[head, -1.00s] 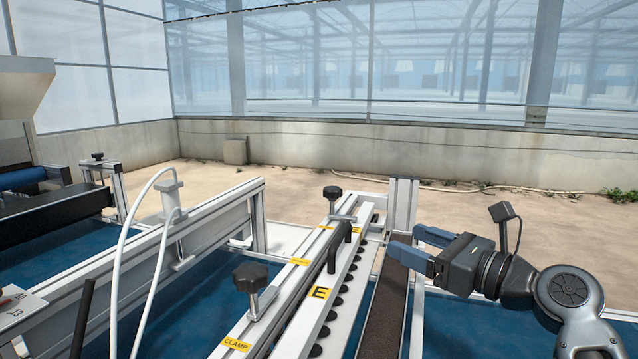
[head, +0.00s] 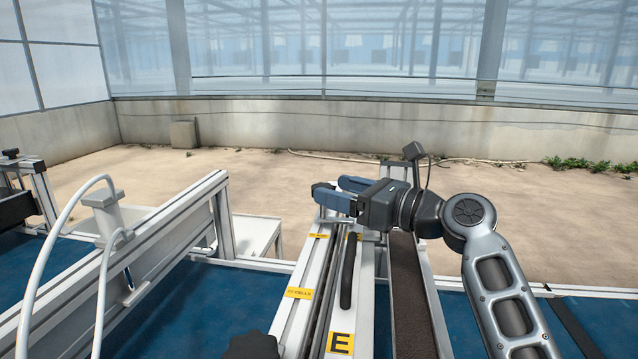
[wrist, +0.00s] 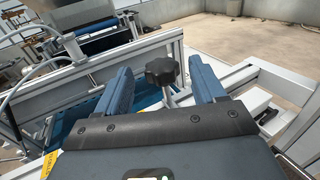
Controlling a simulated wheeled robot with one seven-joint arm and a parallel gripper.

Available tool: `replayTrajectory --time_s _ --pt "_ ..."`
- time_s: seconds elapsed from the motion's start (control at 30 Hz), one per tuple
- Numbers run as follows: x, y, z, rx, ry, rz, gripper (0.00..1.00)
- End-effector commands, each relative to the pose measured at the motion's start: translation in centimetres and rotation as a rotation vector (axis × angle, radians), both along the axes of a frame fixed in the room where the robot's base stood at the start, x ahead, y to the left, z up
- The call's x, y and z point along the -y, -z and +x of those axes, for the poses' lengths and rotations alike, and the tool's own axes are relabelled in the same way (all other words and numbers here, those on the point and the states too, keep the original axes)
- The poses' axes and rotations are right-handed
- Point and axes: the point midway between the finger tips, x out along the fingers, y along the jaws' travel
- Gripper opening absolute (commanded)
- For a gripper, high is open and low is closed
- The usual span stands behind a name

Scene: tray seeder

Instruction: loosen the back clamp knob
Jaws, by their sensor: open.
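The back clamp knob (wrist: 161,71) is black and lobed, on a metal stem. In the wrist view it stands between my two blue fingers, near their tips, with a gap on each side. In the head view only a dark part of the knob (head: 319,186) shows by the fingertips; the fingers hide the rest. My gripper (head: 331,188) is open and reaches over the far end of the clamp rail from the right. The front clamp knob (head: 252,346) is cut off at the bottom edge of the head view.
A white rail marked E (head: 340,343) with a black handle (head: 348,270) runs below my gripper. A brown belt strip (head: 415,300) lies to the right. An aluminium frame (head: 175,235) with white hoses stands left. Open floor lies beyond the machine.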

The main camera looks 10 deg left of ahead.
Motion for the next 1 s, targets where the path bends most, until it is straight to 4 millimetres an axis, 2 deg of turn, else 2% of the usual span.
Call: replayTrajectory --time_s 0.1,0.3,0.67,1.0 --pt "-1.7 -0.1 0.9 -0.001 0.000 0.000 0.69" --pt "-3.4 0.0 1.8 0.000 0.001 -0.001 0.69" --pt "-3.8 0.0 2.0 0.000 0.001 0.000 0.68" --pt "-3.8 0.0 2.0 0.000 0.001 0.000 0.36"
